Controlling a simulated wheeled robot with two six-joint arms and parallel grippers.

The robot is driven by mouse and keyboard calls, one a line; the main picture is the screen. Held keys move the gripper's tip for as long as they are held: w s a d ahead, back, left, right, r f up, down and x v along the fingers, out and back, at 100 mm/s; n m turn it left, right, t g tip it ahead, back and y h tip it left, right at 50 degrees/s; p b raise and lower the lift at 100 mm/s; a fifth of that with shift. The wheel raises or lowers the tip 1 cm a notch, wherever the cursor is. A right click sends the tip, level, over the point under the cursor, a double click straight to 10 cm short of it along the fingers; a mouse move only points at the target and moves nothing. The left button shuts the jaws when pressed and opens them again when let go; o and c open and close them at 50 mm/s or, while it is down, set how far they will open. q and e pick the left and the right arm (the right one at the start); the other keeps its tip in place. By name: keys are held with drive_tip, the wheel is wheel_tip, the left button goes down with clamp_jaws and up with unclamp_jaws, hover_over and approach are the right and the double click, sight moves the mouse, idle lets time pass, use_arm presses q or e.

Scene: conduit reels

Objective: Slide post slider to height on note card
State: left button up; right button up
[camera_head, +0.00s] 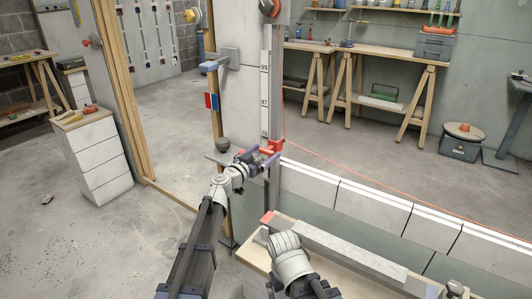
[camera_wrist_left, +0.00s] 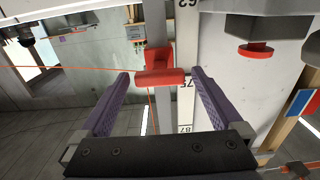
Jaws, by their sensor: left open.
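The red post slider (camera_head: 270,150) sits on the upright post, which carries a white number scale (camera_head: 264,90). In the left wrist view the slider (camera_wrist_left: 160,78) shows as a red block with a crossbar. The crossbar lies near the scale mark 75; marks 62 and 87 also show. My left gripper (camera_head: 268,158) is open, its purple fingers on either side of the slider in the wrist view; I cannot tell whether they touch it. My right arm is low in the head view and its gripper does not show. I see no readable note card.
A blue and red plate (camera_head: 211,101) hangs by the post, below a grey bracket (camera_head: 222,58). An orange line runs from the post to the right. A low white block wall (camera_head: 375,211) and a bench with a grey bar (camera_head: 340,249) stand to the right. The floor behind is open.

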use_arm(q)
drive_tip(key=v, duration=0.6)
drive_tip(key=shift+s, duration=0.15)
drive_tip(key=x, duration=0.8)
drive_tip(key=shift+r+p, duration=0.3)
drive_tip(key=shift+s+a+r+p, duration=0.1)
drive_tip(key=shift+a+r+p, duration=0.05)
drive_tip(key=shift+r+p, duration=0.25)
drive_tip(key=shift+f, duration=0.1)
drive_tip(key=shift+f, duration=0.1)
